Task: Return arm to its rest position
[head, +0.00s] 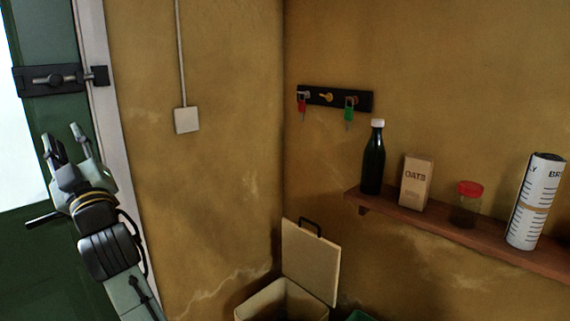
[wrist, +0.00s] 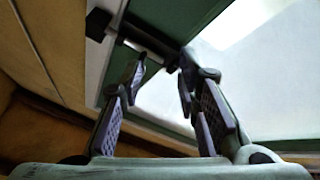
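My gripper (head: 66,134) is at the left of the head view, raised in front of the green door (head: 45,110), with its fingers pointing up. The fingers are apart with nothing between them. In the wrist view my gripper (wrist: 163,75) also shows a clear gap between its two fingers. The door's dark bolt (head: 50,79) lies above the fingertips in the head view, and I see no contact with it. The bolt also shows beyond the fingers in the wrist view (wrist: 150,42).
A wall shelf (head: 480,237) at right holds a dark bottle (head: 374,160), an oats box (head: 416,183), a red-lidded jar (head: 467,205) and a rolled paper (head: 535,200). A key rack (head: 362,101) hangs above. An open-lidded bin (head: 282,300) stands below.

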